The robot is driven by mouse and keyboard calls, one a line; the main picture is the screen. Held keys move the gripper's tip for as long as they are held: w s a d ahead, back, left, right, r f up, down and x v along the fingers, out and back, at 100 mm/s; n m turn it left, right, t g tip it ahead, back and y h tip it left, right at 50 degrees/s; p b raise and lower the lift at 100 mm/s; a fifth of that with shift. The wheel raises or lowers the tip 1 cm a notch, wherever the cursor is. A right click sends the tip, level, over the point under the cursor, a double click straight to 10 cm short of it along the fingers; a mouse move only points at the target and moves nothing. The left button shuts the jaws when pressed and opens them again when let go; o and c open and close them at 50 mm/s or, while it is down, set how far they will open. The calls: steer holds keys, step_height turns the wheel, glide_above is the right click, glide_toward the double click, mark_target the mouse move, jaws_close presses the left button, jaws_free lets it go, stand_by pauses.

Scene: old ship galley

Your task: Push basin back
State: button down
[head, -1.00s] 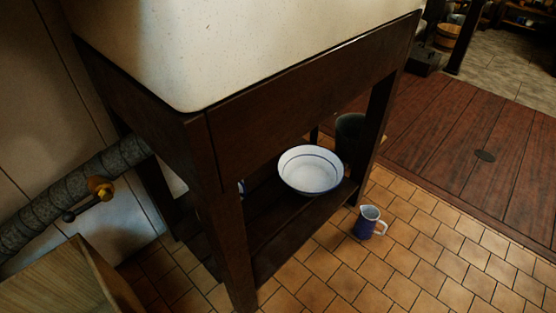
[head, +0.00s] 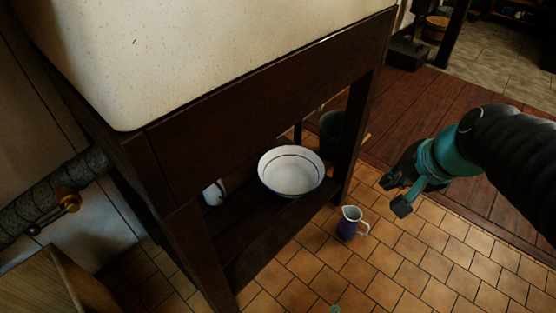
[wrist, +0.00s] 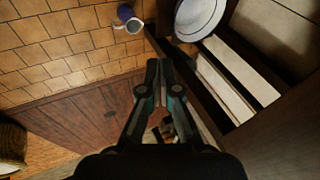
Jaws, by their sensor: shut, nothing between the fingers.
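A white basin (head: 291,172) with a dark blue rim line stands upright on the low dark slatted shelf (head: 262,236) under the sink. Its near side is at the shelf's front edge. It also shows in the wrist view (wrist: 198,16), cut off at the top. My gripper (head: 396,196) is right of the basin, in front of the stand and apart from it. In the wrist view my gripper (wrist: 158,66) is shut and empty, with its fingertips pointing toward the shelf's front edge.
A blue and white jug (head: 350,223) stands on the tiles before the shelf. Another white vessel (head: 214,192) is left of the basin, partly hidden. A dark bucket (head: 330,132) is behind the right leg (head: 355,130). Open tiles lie in front.

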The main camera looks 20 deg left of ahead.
steer(key=w+a+f+m+g+y+p, duration=0.1)
steer(key=w+a+f+m+y, duration=0.1)
steer(key=w+a+f+m, duration=0.4)
steer(key=w+a+f+m+y, duration=0.2)
steer(key=w+a+f+m, duration=0.15)
steer(key=w+a, duration=0.65)
steer(key=m+p, duration=0.1)
steer(key=m, duration=0.9)
glide_toward(273, 165)
steer(key=s+d+r, duration=0.2)
steer(key=s+d, duration=0.1)
steer(key=d, duration=0.3)
steer(key=shift+n, duration=0.35)
steer(key=x, duration=1)
steer(key=shift+w+a+b, duration=0.15)
steer(key=shift+a+b, duration=0.1)
steer(key=shift+b, duration=0.15)
steer(key=shift+w+a+r, duration=0.1)
steer(key=shift+w+a, duration=0.15)
steer(key=shift+a, duration=0.3)
steer(key=shift+w+a+r, duration=0.1)
steer(key=shift+w+a, duration=0.1)
steer(key=shift+a, duration=0.3)
steer(key=shift+w+a, duration=0.3)
steer(key=shift+a, duration=0.3)
